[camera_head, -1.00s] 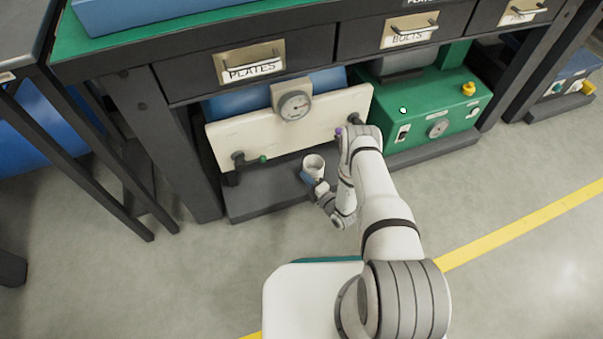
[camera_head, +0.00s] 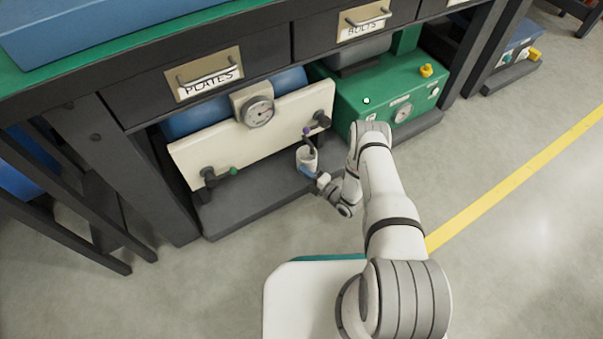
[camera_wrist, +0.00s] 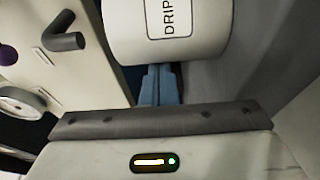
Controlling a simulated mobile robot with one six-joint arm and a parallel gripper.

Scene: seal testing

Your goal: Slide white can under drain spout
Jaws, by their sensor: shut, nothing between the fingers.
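The white can (camera_head: 307,160) stands on the dark grey base plate below the cream panel. In the wrist view the can (camera_wrist: 140,35) shows the letters "DRIP" on its side. The grey drain spout (camera_head: 309,143) under the purple-knobbed valve (camera_head: 306,131) hangs down over the can's mouth in the head view; exact alignment is unclear. My gripper (camera_head: 311,174) is behind the can on the near side. In the wrist view its blue fingers (camera_wrist: 160,82) are shut together, with their tips at the can's side and nothing between them.
The cream panel (camera_head: 235,140) carries a round gauge (camera_head: 258,111) and a green-knobbed valve (camera_head: 233,171) at its left. A green machine (camera_head: 385,100) stands to the right. The bench drawers (camera_head: 215,75) overhang from above. The base plate (camera_head: 245,208) is clear left of the can.

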